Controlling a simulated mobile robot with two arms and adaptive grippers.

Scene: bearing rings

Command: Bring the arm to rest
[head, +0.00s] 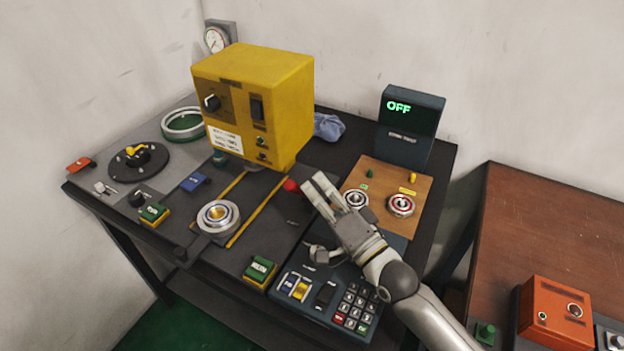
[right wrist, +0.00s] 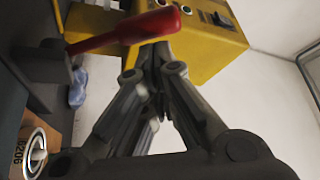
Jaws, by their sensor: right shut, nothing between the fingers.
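My right gripper (head: 315,186) reaches in from the lower right over the black workbench (head: 285,222), its fingers together and empty. In the right wrist view its closed fingers (right wrist: 155,65) point toward the yellow machine (right wrist: 205,45). The same yellow machine (head: 262,105) stands beyond the gripper in the head view. A red lever handle (head: 291,185) shows just left of the fingertips; it also crosses the right wrist view (right wrist: 125,33). I cannot tell whether the fingers touch it. My left gripper is not in view.
Two bearing rings, one (head: 355,199) partly beside my fingers and one (head: 402,205), lie on a wooden board (head: 385,178). A dark display (head: 410,115) reads OFF. A keypad panel (head: 325,300) lies below my wrist. A brown table (head: 540,230) stands at right.

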